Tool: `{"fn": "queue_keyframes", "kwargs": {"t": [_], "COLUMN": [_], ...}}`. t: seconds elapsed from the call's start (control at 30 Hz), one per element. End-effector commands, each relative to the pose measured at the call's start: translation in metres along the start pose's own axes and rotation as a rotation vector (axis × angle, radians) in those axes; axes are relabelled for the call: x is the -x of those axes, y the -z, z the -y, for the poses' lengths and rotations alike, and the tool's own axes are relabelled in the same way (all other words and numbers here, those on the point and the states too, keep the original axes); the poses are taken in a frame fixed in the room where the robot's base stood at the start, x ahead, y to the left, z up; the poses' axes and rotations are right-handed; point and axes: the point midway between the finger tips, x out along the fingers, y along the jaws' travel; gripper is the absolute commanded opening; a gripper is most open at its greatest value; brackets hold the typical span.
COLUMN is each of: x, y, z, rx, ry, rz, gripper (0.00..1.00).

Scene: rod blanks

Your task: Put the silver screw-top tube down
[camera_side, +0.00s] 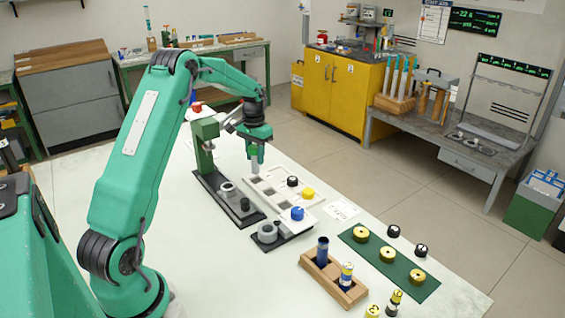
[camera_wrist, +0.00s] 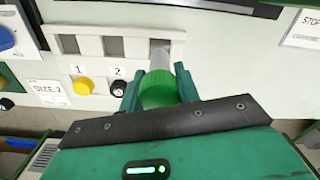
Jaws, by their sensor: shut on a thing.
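My gripper (camera_wrist: 158,92) is shut on the silver screw-top tube, its jaws on either side of the green cap (camera_wrist: 158,90). The tube's pale grey body (camera_wrist: 160,58) points away from the wrist camera. In the side view, my gripper (camera_side: 254,140) holds the tube (camera_side: 254,158) upright over the back part of a white rack (camera_side: 285,205) with square slots. The wrist view shows the rack (camera_wrist: 180,48) with dark slots, and the tube over the right-hand one. I cannot tell whether its lower end is in that slot.
A wooden block (camera_side: 333,278) holds tubes nearer the front.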

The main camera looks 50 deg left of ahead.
Motion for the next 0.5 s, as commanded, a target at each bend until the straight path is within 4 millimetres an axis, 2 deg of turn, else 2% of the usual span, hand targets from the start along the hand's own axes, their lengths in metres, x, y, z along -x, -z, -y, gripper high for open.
{"fn": "queue_keyframes", "kwargs": {"t": [0.23,0.5], "x": [-0.028,-0.035], "y": [0.000,0.000], "z": [0.000,0.000], "rx": [0.000,0.000], "ry": [-0.001,0.000], "rz": [0.002,-0.001], "gripper": [0.07,0.07]}}
